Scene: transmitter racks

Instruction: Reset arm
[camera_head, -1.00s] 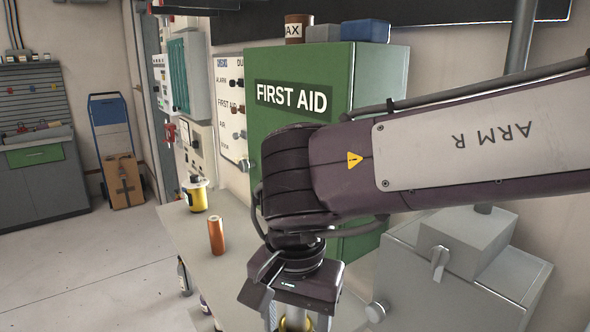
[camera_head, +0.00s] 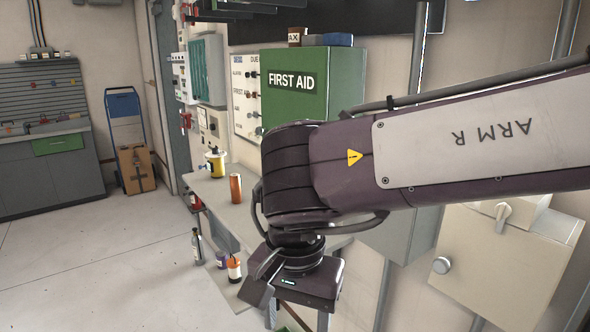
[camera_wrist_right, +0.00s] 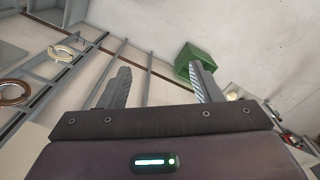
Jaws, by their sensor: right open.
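My right arm, marked ARM R, reaches in from the right across the head view. Its gripper (camera_head: 296,318) points down in front of the bench, and its fingers are largely cut off by the lower edge there. In the right wrist view the two fingers (camera_wrist_right: 160,85) stand wide apart with nothing between them. My left gripper does not show in either view.
A bench (camera_head: 212,190) carries a yellow can (camera_head: 215,165) and an orange cylinder (camera_head: 236,188). Bottles (camera_head: 197,246) stand below it. A green first aid cabinet (camera_head: 308,95) is behind my arm. Open floor (camera_head: 90,255) lies left.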

